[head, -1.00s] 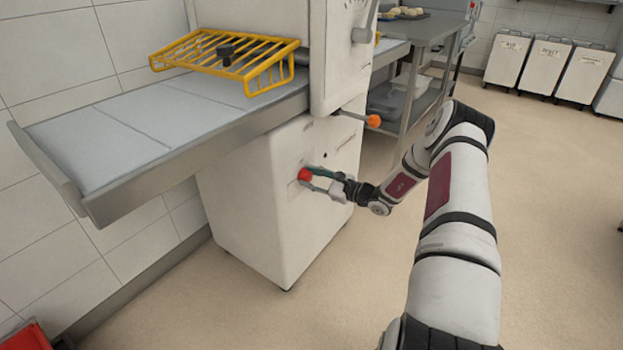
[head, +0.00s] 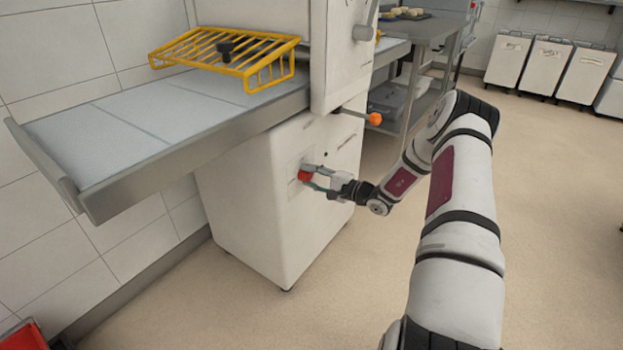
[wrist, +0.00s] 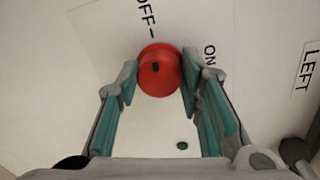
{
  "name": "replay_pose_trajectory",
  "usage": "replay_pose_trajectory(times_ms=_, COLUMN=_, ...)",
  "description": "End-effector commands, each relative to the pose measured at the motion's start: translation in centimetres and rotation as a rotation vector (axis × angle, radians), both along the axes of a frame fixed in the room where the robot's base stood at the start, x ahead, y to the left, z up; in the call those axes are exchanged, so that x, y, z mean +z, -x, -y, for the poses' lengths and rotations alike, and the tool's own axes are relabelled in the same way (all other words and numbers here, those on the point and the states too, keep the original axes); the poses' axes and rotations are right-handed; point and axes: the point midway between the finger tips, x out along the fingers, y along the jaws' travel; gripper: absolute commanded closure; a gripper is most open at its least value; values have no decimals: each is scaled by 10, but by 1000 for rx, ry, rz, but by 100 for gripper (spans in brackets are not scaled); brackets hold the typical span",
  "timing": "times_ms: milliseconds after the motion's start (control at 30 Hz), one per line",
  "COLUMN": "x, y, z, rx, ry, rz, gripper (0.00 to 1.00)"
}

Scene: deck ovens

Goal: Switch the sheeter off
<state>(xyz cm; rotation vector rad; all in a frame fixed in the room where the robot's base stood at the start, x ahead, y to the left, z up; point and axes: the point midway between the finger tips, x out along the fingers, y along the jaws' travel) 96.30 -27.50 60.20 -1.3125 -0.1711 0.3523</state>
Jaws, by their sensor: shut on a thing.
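The sheeter (head: 247,212) is a white cabinet with a long grey belt table. On its front panel is a red round knob (head: 304,176), also seen in the wrist view (wrist: 160,70). The knob has a small dark mark near its middle. The OFF label (wrist: 146,15) is above the knob and the ON label (wrist: 210,57) is to its right in the wrist view. My gripper (head: 311,177) is shut on the knob, with one green-padded finger on each side in the wrist view (wrist: 160,84).
A yellow wire guard (head: 228,55) is over the belt table (head: 110,140), which overhangs the cabinet. An orange-tipped lever (head: 374,119) sticks out above the knob. A LEFT label (wrist: 307,69) is right of the knob in the wrist view. Open floor is at right.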

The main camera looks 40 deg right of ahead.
Motion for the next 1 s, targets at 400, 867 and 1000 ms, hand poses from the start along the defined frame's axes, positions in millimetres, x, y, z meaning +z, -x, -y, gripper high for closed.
replay_pose_trajectory(times_ms=400, x=0, y=0, z=0, rx=0, ry=104, rz=37, gripper=94)
replay_pose_trajectory(times_ms=867, x=0, y=0, z=-1, rx=1, ry=107, rz=39, gripper=50)
replay_pose_trajectory(times_ms=1000, x=0, y=0, z=-1, rx=1, ry=107, rz=39, gripper=46)
